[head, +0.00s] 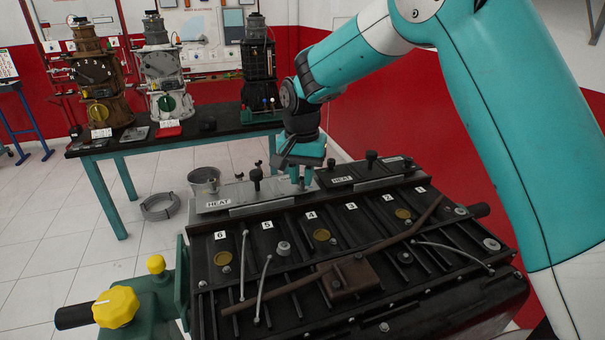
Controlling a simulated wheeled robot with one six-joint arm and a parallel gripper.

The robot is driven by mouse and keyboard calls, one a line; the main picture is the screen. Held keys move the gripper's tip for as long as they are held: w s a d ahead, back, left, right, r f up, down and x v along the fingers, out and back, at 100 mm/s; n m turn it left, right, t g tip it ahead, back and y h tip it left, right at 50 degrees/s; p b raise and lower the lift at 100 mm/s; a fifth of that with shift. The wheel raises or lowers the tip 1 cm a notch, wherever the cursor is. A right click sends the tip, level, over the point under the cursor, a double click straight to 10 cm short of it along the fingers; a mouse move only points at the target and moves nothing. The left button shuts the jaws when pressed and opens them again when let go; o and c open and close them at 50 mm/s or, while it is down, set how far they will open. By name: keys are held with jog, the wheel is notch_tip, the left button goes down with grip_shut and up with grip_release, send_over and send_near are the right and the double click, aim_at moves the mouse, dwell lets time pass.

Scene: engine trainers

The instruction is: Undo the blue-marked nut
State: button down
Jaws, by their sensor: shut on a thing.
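My gripper (302,179) points down at the right part of the left grey HEAT plate (219,204), on the far side of the black engine block (290,302). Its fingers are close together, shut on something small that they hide. No blue mark shows on any nut, so I cannot tell whether the held thing is the blue-marked nut. A dark knob (256,179) stands upright on the same plate, left of my gripper and apart from it. Small dark fasteners (238,177) also stand on or behind this plate.
A second HEAT plate (343,181) with dark knobs lies to the right. The block's top carries numbered tags, a brown pipe (402,237) and thin grey pipes. A yellow knob (116,307) stands at the front left. A bucket (204,184) and a table (100,153) with engines are behind.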

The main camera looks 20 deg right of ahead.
aim_at(302, 179)
jog(key=n, duration=0.4)
jog(key=shift+n, duration=0.3)
jog(key=n, duration=0.3)
jog(key=shift+n, duration=0.4)
jog(key=n, duration=0.4)
jog(key=shift+p, duration=0.3)
jog(key=n, duration=0.4)
jog(key=shift+n, duration=0.4)
jog(key=c, duration=1)
grip_release()
notch_tip(302, 179, up, 18)
jog(key=b, duration=0.3)
jog(key=shift+f, duration=0.25)
